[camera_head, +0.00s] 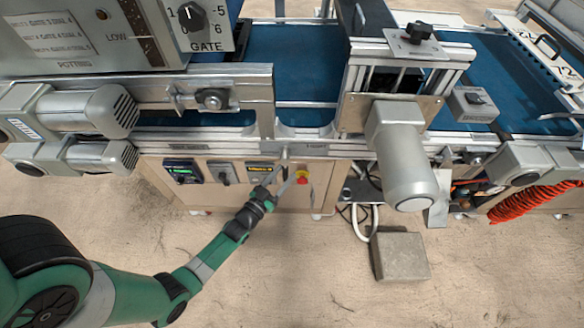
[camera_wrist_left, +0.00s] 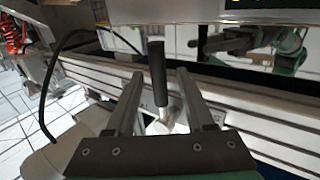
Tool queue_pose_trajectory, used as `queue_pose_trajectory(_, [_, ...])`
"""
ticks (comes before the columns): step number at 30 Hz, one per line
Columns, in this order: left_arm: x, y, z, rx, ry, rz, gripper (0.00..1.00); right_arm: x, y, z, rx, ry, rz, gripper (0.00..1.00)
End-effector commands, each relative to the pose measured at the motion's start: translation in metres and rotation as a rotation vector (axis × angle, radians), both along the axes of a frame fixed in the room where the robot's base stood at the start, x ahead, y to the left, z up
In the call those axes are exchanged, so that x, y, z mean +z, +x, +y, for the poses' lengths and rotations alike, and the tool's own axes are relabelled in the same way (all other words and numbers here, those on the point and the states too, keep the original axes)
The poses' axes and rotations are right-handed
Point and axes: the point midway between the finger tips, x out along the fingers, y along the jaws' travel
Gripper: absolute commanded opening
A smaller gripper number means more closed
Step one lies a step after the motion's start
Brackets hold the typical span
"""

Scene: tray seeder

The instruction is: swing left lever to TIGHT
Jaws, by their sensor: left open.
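The lever, a black cylindrical handle on a short metal shaft (camera_wrist_left: 157,75), shows in the left wrist view, standing roughly upright in front of a metal rail. My left gripper (camera_wrist_left: 159,85) is open, with one finger on each side of the handle and a visible gap beside it. In the head view my left gripper (camera_head: 283,174) is at the front rail of the machine, above the cabinet panel. There the lever is small and partly hidden by the gripper. The TIGHT mark cannot be read. My right gripper is not in view.
The control panel with a red-and-yellow button (camera_head: 302,177) is close to the gripper. A grey motor (camera_head: 398,150) sticks out to the right. A black cable (camera_wrist_left: 62,75) loops left in the wrist view. A grey foot block (camera_head: 401,256) stands on the floor.

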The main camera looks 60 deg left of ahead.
Motion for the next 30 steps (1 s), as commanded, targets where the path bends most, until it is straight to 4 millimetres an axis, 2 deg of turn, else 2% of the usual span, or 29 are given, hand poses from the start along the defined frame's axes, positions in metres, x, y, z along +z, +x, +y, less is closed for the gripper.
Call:
queue_pose_trajectory(1, [-0.004, 0.011, 0.006, 0.0, 0.001, -0.002, 0.53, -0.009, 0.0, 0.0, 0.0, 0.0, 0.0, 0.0])
queue_pose_trajectory(3, [-0.004, 0.022, 0.012, 0.0, 0.0, -0.001, 0.53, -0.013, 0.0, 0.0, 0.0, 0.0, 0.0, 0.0])
queue_pose_trajectory(7, [-0.002, 0.037, 0.02, 0.0, 0.0, -0.001, 0.53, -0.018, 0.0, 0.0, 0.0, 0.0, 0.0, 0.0])
queue_pose_trajectory(17, [0.0, 0.043, 0.022, 0.0, -0.001, 0.002, 0.53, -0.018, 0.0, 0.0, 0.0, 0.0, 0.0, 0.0])
queue_pose_trajectory(26, [0.0, 0.042, 0.022, 0.0, 0.0, 0.001, 0.01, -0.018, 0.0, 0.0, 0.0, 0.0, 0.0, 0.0])
queue_pose_trajectory(30, [0.0, 0.042, 0.022, 0.0, 0.0, 0.001, 0.0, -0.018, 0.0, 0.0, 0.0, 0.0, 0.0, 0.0])
